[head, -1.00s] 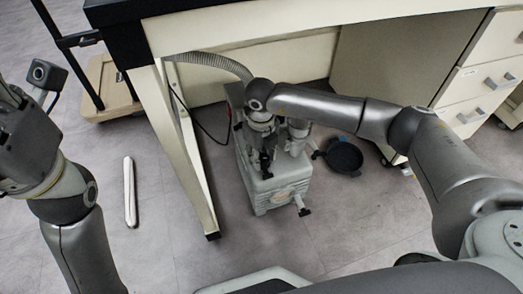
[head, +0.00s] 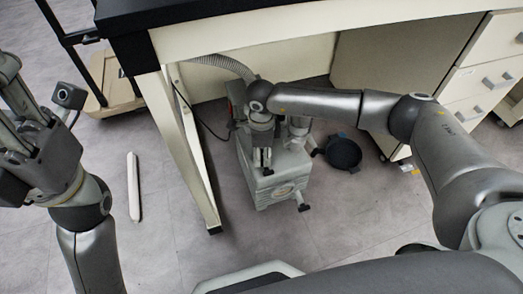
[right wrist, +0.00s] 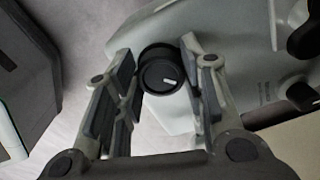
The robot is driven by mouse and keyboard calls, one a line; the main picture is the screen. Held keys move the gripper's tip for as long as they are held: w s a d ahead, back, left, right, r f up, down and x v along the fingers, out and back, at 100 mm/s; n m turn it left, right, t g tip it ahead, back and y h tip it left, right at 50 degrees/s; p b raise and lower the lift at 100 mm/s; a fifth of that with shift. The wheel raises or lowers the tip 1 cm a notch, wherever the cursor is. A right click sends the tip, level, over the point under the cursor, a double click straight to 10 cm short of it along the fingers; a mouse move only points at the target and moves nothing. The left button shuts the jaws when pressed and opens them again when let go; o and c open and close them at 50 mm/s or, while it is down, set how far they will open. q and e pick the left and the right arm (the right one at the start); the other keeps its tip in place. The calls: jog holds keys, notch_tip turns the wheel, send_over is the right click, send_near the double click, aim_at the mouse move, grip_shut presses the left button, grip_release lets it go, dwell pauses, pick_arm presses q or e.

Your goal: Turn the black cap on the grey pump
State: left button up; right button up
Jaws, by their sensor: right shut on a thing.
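The grey pump (head: 285,187) stands on the floor under the bench. My right gripper (head: 262,165) points down over the pump's top in the head view. In the right wrist view, the black cap (right wrist: 160,70) sits between the fingertips of my right gripper (right wrist: 162,75). The gripper is shut on it. The cap is round, with a short white mark near its lower right. In the head view the gripper hides the cap. My left gripper (head: 20,115) is at the left edge, partly cut off, away from the pump; its opening is unclear.
A ribbed hose (head: 228,65) runs behind the pump. A bench leg (head: 188,140) stands to its left and drawers (head: 485,80) to the right. A round black object (head: 343,153) lies right of the pump. A white bar (head: 134,187) lies on open floor.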

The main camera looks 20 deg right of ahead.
aim_at(262, 156)
jog(key=n, duration=0.5)
jog(key=shift+s+n, duration=0.1)
jog(key=shift+n, duration=0.2)
dwell(0.5)
jog(key=o, duration=1)
jog(key=shift+r, duration=0.1)
notch_tip(262, 156, up, 12)
jog(key=shift+f, duration=0.1)
